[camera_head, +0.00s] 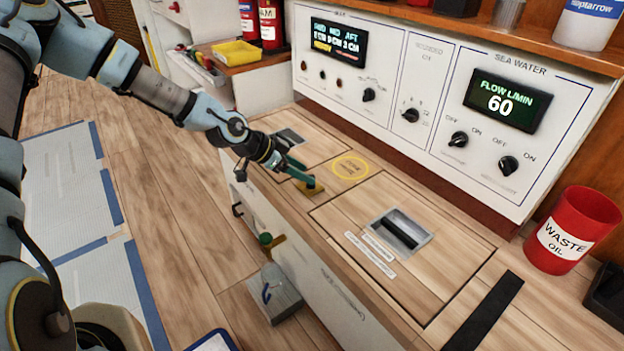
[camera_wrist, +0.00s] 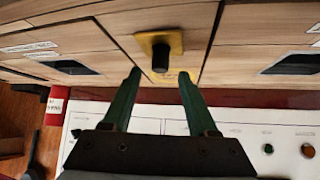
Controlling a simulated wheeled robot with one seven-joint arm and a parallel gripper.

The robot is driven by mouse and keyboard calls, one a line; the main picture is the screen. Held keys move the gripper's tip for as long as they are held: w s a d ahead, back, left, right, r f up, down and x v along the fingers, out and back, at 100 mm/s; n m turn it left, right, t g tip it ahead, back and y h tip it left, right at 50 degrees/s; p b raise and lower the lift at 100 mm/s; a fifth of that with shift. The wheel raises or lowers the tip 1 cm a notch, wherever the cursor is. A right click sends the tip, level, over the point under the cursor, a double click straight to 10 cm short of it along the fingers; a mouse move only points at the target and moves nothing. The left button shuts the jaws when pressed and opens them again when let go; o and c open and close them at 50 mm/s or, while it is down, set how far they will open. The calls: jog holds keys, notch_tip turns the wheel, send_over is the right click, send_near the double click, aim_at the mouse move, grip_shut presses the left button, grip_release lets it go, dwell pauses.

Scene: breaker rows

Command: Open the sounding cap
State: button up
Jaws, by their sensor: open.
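The sounding cap (camera_wrist: 160,55) is a short dark cylinder on a square yellow plate (camera_wrist: 174,40) in the wooden bench top. In the wrist view it lies just past my fingertips, roughly centred between them. My gripper (camera_wrist: 160,74) is open, with its two green fingers apart and nothing between them. In the head view my gripper (camera_head: 306,180) is at the yellow plate (camera_head: 312,190), and the fingers hide the cap there. I cannot tell whether a finger touches the cap or plate.
A yellow ring marking (camera_head: 350,167) is behind the plate. A hatch with a recessed handle (camera_head: 398,232) is to the right. The white control panel (camera_head: 425,60) rises behind. A red waste oil bin (camera_head: 575,230) stands at right, and a grey block (camera_head: 275,293) sits below in front.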

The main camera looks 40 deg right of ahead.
jog(key=shift+x, duration=1.95)
jog(key=shift+c, duration=0.2)
jog(key=shift+a, duration=0.1)
grip_shut()
